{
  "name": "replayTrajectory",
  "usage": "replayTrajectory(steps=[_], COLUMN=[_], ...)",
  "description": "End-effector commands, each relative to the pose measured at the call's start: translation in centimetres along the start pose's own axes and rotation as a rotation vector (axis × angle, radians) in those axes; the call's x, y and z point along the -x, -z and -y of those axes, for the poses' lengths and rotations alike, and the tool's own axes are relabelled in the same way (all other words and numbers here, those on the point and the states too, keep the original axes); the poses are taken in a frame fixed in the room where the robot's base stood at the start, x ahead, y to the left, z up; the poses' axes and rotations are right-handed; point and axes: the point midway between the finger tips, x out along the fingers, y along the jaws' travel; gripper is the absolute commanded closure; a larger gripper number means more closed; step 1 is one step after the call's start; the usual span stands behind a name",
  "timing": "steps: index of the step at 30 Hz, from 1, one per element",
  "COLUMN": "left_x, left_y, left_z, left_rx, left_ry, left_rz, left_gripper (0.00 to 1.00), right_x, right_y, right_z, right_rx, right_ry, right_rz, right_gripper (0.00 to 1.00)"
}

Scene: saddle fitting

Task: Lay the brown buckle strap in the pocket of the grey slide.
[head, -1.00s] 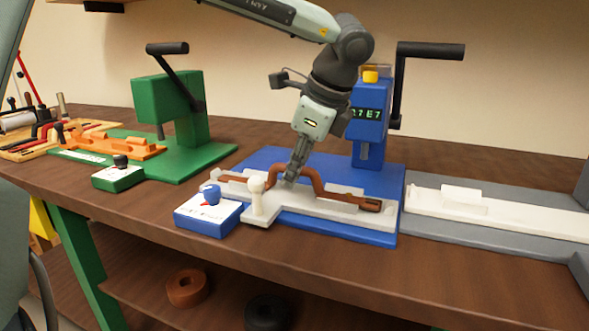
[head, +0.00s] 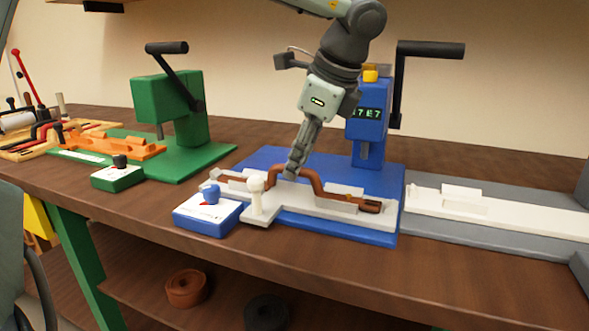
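The brown buckle strap (head: 333,190) lies lengthwise along the pale grey slide (head: 285,212) on the blue fixture's base. Its middle rises in a hump, and its darker buckle end lies at the right, between low pale blocks. The pocket's floor is mostly hidden by the strap and these blocks. My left gripper (head: 291,174) points down at the strap's raised middle, with its fingertips at or just behind the strap. The fingers look narrow from this side; whether they grip the strap is unclear. My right gripper is out of view.
A blue press (head: 368,120) with a black lever stands behind the slide. A blue control box (head: 208,213) and a pale knob (head: 256,190) are at its front left. A green press (head: 170,105) is further left; a pale rail (head: 500,212) lies right.

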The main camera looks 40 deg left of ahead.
Motion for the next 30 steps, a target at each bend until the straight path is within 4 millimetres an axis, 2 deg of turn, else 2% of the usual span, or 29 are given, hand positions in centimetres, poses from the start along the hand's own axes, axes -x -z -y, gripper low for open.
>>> replayTrajectory(steps=[1, 6, 12, 17, 30], left_x=[1.3, 5.0, 7.9, 8.8, 8.9], left_y=[0.1, 0.1, 0.1, 0.0, 0.0], left_z=[0.1, 0.1, 0.1, 0.0, 0.0], left_rx=[0.002, 0.001, 0.0, 0.0, 0.0], left_ry=[0.004, 0.002, -0.001, -0.001, -0.001], left_rz=[-0.003, -0.002, -0.001, 0.0, 0.001], left_gripper=[0.66, 0.66, 0.66, 0.66, 0.66], right_x=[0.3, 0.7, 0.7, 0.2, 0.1], right_y=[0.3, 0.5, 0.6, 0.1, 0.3], right_z=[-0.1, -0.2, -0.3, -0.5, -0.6], right_rx=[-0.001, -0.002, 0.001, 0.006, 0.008], right_ry=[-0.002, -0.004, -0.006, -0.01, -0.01], right_rz=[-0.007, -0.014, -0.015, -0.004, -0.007], right_gripper=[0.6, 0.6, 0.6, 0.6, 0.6])
